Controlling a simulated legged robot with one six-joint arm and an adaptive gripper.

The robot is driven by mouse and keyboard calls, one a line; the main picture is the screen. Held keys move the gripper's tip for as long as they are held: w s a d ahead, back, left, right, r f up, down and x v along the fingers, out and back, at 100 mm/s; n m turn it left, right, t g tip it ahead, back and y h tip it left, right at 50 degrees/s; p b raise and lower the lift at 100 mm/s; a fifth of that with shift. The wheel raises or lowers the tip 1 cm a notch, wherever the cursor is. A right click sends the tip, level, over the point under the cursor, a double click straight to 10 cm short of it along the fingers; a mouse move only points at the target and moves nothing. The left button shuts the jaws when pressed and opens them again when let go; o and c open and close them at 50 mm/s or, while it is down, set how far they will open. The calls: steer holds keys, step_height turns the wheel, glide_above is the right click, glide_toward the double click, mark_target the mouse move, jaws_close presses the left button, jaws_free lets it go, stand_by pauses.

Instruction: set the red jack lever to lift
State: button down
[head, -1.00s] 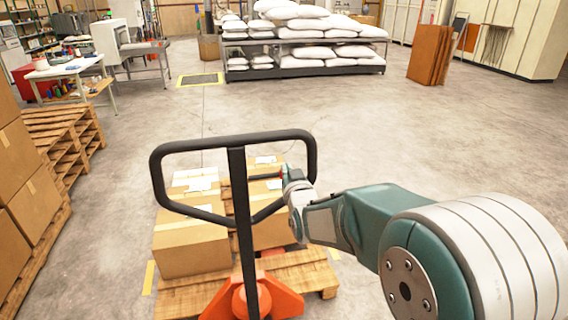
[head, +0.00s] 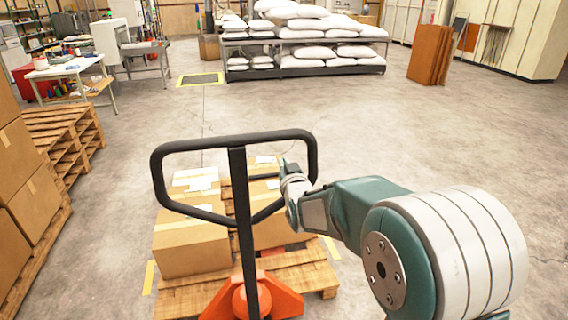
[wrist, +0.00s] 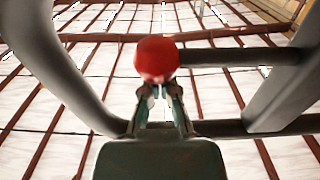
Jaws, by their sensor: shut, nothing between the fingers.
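The red ball knob of the jack lever (wrist: 157,58) shows large in the wrist view, with its dark rod (wrist: 230,56) running right to the handle frame. My gripper (wrist: 160,92) is shut and empty, its fingertips close against or just short of the knob; I cannot tell if they touch. In the head view the black loop handle (head: 160,180) stands upright on the orange pallet jack (head: 280,298). My wrist is at the right side of the loop there; the fingertips and red knob are not clearly seen. The lever's setting cannot be read.
Cardboard boxes (head: 190,250) sit on a wooden pallet (head: 185,298) beyond the handle. Stacked pallets (head: 68,135) and boxes stand at the left. A rack of white sacks (head: 310,38) is at the back. The floor right of the pallet is clear.

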steer(key=shift+f, duration=1.15)
steer(key=shift+r, duration=1.8)
steer(key=v, duration=1.3)
